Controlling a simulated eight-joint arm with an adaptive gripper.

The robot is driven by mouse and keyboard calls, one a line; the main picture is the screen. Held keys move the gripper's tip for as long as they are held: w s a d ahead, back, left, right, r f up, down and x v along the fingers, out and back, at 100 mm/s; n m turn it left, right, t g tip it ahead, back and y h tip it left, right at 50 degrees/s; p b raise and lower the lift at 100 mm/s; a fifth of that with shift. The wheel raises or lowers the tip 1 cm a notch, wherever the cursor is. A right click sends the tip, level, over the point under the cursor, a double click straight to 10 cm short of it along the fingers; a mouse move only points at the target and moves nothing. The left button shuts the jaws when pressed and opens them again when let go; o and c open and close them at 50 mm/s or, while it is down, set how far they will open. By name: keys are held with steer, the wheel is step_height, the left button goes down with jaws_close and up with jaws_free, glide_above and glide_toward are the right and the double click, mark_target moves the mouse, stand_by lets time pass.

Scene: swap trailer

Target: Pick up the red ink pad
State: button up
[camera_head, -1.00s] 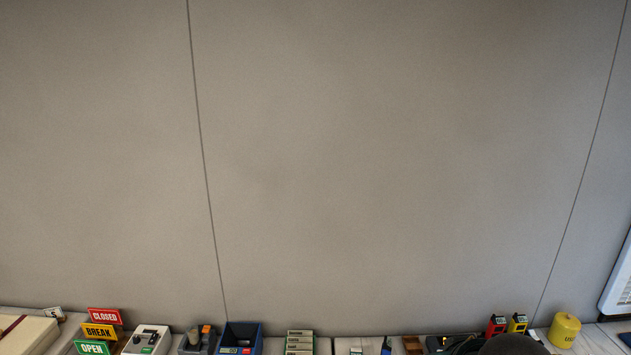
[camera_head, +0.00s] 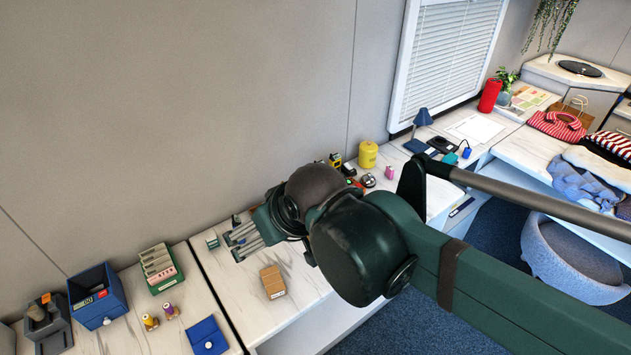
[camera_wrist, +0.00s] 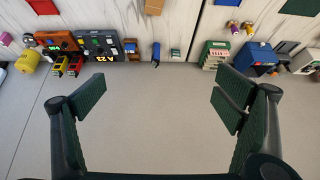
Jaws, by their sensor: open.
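I cannot clearly make out which thing is the red ink pad.
A brown block (camera_head: 272,283) lies on the counter near my gripper. A blue box (camera_head: 98,296), a green card holder (camera_head: 160,268) and a blue pouch (camera_head: 207,336) are to the left. A yellow canister (camera_head: 368,154) stands beyond. My arm hides part of the counter.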

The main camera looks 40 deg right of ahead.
steer(key=w+d+f+m+g+h+b, duration=0.2)
steer(key=w+d+f+m, duration=0.35)
steer(key=d, duration=0.45)
steer(key=w+d+f+m+g+h+b, duration=0.1)
steer(key=w+d+f+m+g+b, duration=0.1)
steer(key=w+d+f+m, duration=0.65)
steer(key=shift+s+d+f+m+g+h+b, duration=0.25)
steer(key=shift+s+d+f+m+g+b, duration=0.45)
steer(key=shift+d+f, duration=2.4)
steer(key=shift+s+d+f+m+g+h+b, duration=0.4)
steer(key=shift+s+d+f+m, duration=0.5)
steer(key=shift+d+f, duration=2.15)
steer(key=shift+s+d+f+m+g+h+b, duration=0.15)
steer(key=shift+s+d+f+m+g+b, duration=0.75)
steer(key=shift+d, duration=3.7)
steer(key=shift+f+n+t+p, duration=0.3)
steer(key=shift+f+p, duration=0.15)
steer(key=shift+f, duration=0.2)
steer(key=shift+f, duration=0.1)
steer(key=shift+b+x, duration=0.3)
steer(key=shift+x, duration=0.9)
